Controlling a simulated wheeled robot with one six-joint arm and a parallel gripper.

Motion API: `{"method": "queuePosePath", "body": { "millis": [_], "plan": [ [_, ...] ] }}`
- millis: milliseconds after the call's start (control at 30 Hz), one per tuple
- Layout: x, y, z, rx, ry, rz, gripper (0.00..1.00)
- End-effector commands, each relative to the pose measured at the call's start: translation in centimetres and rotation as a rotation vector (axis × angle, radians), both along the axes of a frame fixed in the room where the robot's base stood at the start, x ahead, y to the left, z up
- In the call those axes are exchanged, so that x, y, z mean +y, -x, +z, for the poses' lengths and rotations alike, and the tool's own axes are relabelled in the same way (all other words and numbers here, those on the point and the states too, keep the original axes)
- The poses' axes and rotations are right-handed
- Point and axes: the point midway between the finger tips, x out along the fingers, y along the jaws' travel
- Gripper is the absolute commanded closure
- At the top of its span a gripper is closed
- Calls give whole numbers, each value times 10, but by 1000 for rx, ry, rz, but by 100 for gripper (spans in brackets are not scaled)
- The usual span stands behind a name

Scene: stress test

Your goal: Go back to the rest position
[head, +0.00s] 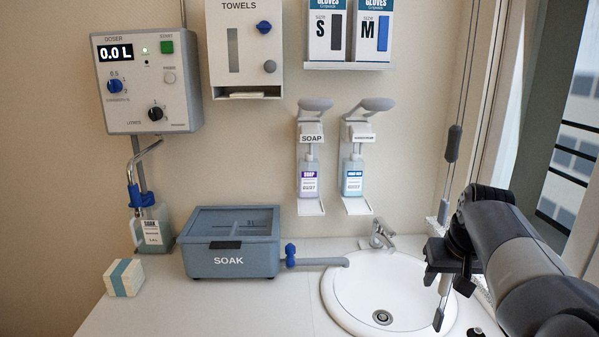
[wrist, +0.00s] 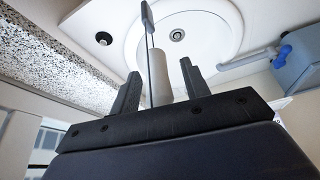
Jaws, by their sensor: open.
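My gripper (head: 447,268) is at the right in the head view, above the right part of the sink and beside the window. In the wrist view its two dark fingers (wrist: 158,88) stand apart. A pale cylinder (wrist: 160,88) and a thin grey rod or cord (wrist: 148,45) show between them; I cannot tell whether they touch the fingers. My arm comes in from the lower right of the head view and hides part of the sill.
The white sink (head: 345,302) with its tap (head: 380,236) lies below. Cords with a grey weight (head: 453,143) hang by the window. The SOAK box (head: 231,262), a sponge-like block (head: 124,278) and a bottle (head: 154,230) stand left. Dispensers (head: 311,180) hang on the wall.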

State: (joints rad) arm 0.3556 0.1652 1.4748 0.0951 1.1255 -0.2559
Motion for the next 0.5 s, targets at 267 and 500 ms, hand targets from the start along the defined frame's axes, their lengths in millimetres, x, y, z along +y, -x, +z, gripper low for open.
{"method": "queuePosePath", "body": {
  "millis": [267,500],
  "plan": [
    [0,0,36,-7,3,-1,56],
    [0,0,39,-5,2,0,56]
  ]
}}
